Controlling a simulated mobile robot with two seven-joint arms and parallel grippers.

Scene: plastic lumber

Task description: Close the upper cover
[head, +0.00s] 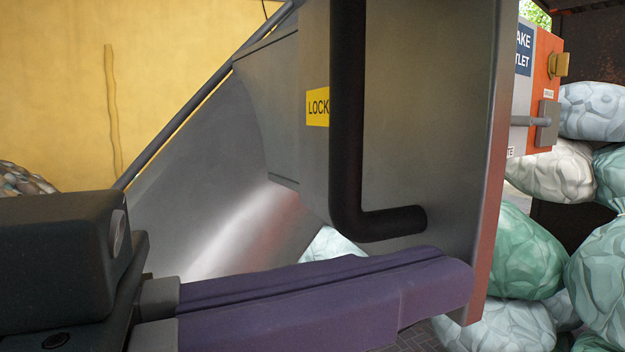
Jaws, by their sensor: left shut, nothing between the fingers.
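The upper cover appears to be the large grey metal panel (445,110) with a reddish right edge, standing in the middle of the head view. A thick black bar handle (347,110) runs down it and bends right near the bottom. A yellow label reading "LOCK" (317,106) is partly behind the handle. My left gripper (440,285) comes in from the left, its purple fingers shut and empty. Its fingers lie below the handle's bend and overlap the panel's lower edge in the picture; I cannot tell whether they touch it. My right gripper is not in view.
A curved grey metal chute or side wall (205,185) with a sloping bar stands behind, left of the panel. An orange box (545,75) with a latch is at upper right. Pale green and white sacks (525,255) are piled at right. A yellow wall (60,90) is behind.

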